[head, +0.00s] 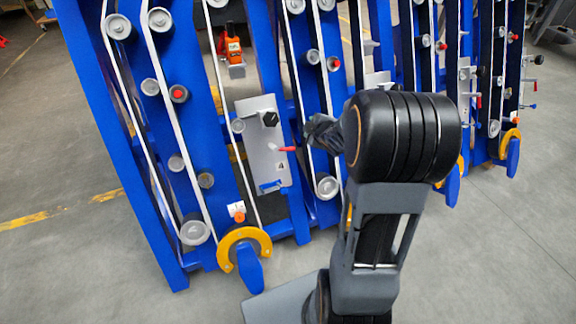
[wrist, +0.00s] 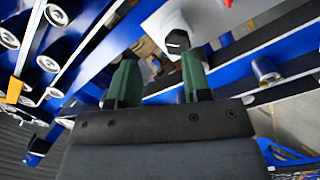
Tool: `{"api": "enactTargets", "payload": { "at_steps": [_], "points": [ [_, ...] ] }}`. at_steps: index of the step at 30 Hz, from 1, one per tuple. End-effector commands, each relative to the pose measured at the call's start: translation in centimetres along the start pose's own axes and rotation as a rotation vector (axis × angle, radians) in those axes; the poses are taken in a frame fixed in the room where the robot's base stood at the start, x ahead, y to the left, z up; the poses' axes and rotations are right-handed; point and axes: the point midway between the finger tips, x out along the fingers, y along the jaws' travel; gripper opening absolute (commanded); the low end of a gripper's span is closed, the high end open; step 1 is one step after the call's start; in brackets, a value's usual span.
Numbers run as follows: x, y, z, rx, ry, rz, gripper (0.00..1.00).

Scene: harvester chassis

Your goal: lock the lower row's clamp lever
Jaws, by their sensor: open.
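A red-tipped lever (head: 284,149) sticks out to the right from a light grey plate (head: 262,165) on the nearest blue chassis frame. I take it for the clamp lever. A black hex knob (head: 270,119) sits above it on the same plate. My gripper (head: 314,131) is just right of the lever in the head view, partly hidden by my arm; contact cannot be told. In the wrist view my gripper (wrist: 157,70) has its green fingers apart with nothing held between them. The black knob (wrist: 177,40) shows near the right finger's tip.
Blue frames (head: 140,190) with rollers and white belts stand in a row toward the right. An orange bottle-like part (head: 233,47) is higher up. A yellow ring with a blue foot (head: 245,250) is below the plate. Grey floor (head: 70,260) is free at left.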

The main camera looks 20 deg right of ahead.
Motion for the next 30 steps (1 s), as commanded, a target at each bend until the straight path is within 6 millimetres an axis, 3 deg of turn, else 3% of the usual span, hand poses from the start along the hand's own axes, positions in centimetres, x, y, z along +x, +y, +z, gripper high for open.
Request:
{"api": "enactTargets", "payload": {
  "at_steps": [1, 3, 6, 10, 17, 30],
  "points": [
    [3.1, -3.2, 2.4, -0.069, 0.064, 0.004, 0.44],
    [5.2, -5.3, 3.8, -0.161, 0.166, 0.018, 0.44],
    [7.1, -8.0, 5.5, -0.254, 0.292, 0.038, 0.44],
    [8.2, -10.5, 6.8, -0.320, 0.410, 0.062, 0.44],
    [9.6, -12.0, 6.9, -0.358, 0.495, 0.083, 0.44],
    [16.7, -12.1, 3.1, -0.357, 0.494, 0.083, 0.44]
  ]
}}
